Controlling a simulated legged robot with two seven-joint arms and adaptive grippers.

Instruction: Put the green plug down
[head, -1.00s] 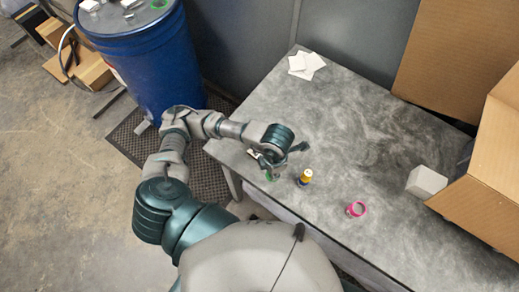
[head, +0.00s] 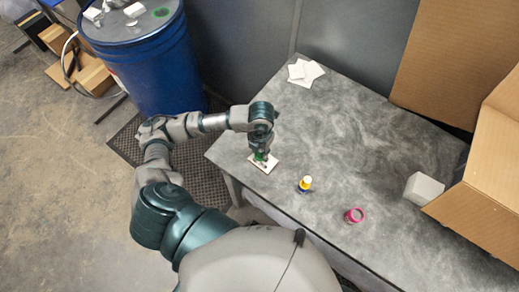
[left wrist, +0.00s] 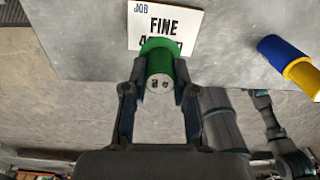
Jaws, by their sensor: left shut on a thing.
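My left gripper (left wrist: 160,100) is shut on the green plug (left wrist: 158,68), which shows between its fingers in the left wrist view, its pale round end toward the camera. In the head view the left gripper (head: 262,155) points down at a white card (head: 259,168) near the table's left front edge, with a bit of green at the fingertips. The card also shows in the left wrist view (left wrist: 190,22), with "JOB" and "FINE" printed on it. The plug overlaps the card in the picture; I cannot tell whether it touches it. My right gripper is not in view.
White cards (head: 304,72) lie at the back, a white block (head: 423,188) beside a cardboard box (head: 485,160). A blue drum (head: 150,65) stands left.

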